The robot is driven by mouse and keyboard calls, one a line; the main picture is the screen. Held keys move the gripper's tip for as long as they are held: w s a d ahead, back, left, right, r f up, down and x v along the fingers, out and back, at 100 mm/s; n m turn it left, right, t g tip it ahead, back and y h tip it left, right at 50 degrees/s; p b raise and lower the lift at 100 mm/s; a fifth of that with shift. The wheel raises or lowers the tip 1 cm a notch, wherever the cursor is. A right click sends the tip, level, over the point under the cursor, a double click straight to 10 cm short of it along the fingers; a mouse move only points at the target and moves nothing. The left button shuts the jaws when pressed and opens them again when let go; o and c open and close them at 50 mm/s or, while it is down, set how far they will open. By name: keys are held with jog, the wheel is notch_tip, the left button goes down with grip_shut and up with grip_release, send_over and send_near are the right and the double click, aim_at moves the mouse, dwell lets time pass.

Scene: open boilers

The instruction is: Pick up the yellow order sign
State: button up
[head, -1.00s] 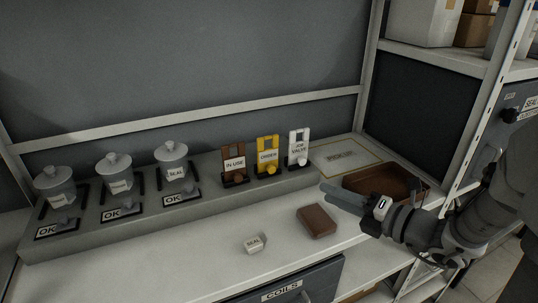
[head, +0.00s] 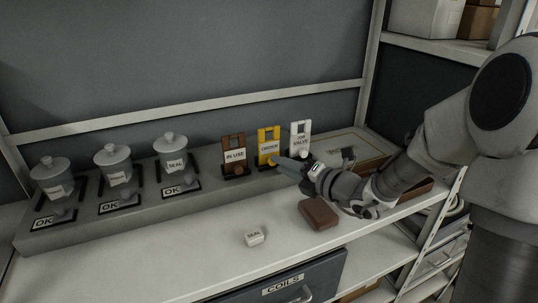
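The yellow order sign (head: 268,142) stands upright on the grey raised ledge, between the brown IN USE sign (head: 235,153) and the white JOB VALVE sign (head: 300,138). It has a rectangular opening near its top and a white ORDER label. My gripper (head: 283,163) reaches in from the right, with its fingers pointing left at the lower right of the yellow sign. The fingers cover part of the sign's base and its knob. I cannot tell whether they touch it, or how far apart they are.
Several grey lidded pots (head: 114,166) stand left on the ledge (head: 120,222). A brown block (head: 319,213) and a small white SEAL block (head: 254,238) lie on the counter. A brown tray (head: 418,192) is partly hidden behind my arm. The counter's front left is clear.

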jog(key=shift+w+a+f, duration=0.1)
jog(key=shift+w+a, duration=0.3)
jog(key=shift+a, duration=0.05)
grip_shut()
